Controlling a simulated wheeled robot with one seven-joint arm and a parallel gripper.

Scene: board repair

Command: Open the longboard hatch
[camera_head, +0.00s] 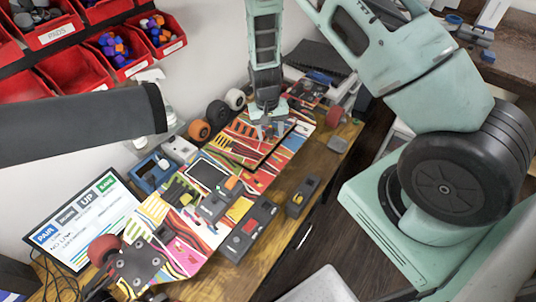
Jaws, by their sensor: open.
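A longboard (187,262) with a bright multicoloured pattern lies lengthwise on the wooden workbench. A patterned panel that looks like its hatch (240,144) sits toward the board's far half. A dark line runs along the panel's near right edge; I cannot tell whether the panel is raised or flush. My gripper (267,128) points down over the far end of this panel, with its jaws open. The fingertips are small and partly hidden, so contact with the panel is unclear. Nothing shows held.
Electronic boxes lie on and beside the board, including a black one with a red part (247,231) and a small dark one (302,196). Loose wheels (200,130) stand behind it. A monitor (85,222) is at left, red bins (122,52) above. Bare bench (275,245) shows at the front.

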